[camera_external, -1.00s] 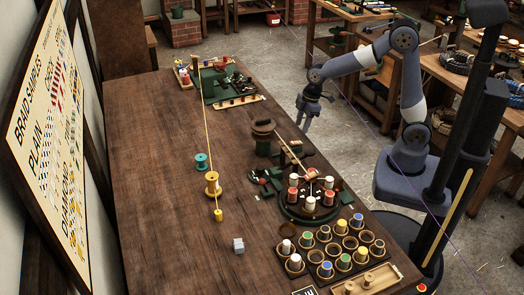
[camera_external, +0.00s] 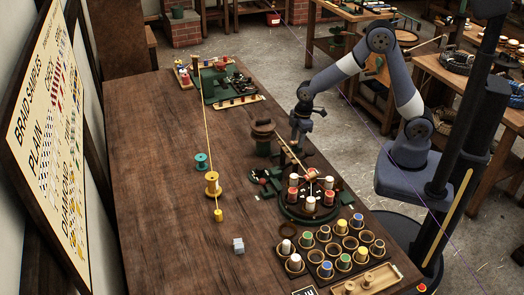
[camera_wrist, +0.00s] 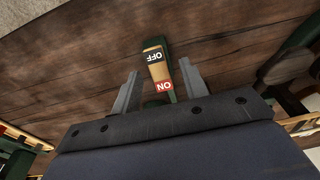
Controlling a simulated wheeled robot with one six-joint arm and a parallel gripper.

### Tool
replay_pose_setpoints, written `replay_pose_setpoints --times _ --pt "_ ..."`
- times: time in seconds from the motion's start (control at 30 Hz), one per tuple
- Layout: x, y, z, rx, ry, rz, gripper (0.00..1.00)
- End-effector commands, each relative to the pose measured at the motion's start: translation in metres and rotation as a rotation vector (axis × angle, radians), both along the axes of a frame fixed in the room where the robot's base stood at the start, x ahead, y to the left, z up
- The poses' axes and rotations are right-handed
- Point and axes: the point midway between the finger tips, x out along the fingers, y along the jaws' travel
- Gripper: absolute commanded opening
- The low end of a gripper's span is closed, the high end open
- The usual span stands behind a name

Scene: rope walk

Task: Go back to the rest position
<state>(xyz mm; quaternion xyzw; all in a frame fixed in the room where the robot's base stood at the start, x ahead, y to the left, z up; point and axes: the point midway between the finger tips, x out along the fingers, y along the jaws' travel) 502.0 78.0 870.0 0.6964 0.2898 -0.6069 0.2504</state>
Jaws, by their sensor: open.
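My gripper (camera_external: 297,142) is over the right edge of the workbench (camera_external: 150,150), pointing down, beside the dark green braiding machine. In the wrist view my gripper (camera_wrist: 158,68) is open, with its two grey fingers apart. A wooden switch plate (camera_wrist: 155,68) with a black OFF label and a red ON label shows between the fingers, on a green mount. I cannot tell whether the fingers touch it.
The round braiding stand (camera_external: 310,213) with white and red bobbins is near my gripper. A rack of bobbin cups (camera_external: 335,250) lies at the front right. A yellow cord (camera_external: 207,120) runs along the bench. Bare floor (camera_external: 270,70) lies beyond the bench.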

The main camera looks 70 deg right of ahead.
Motion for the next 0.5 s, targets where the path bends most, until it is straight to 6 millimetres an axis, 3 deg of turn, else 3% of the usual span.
replay_pose_setpoints --times 0.3,0.5 --pt "0.005 0.004 0.008 -0.103 0.095 0.001 0.42" --pt "0.005 0.003 0.047 -0.1 0.09 -0.001 0.42"
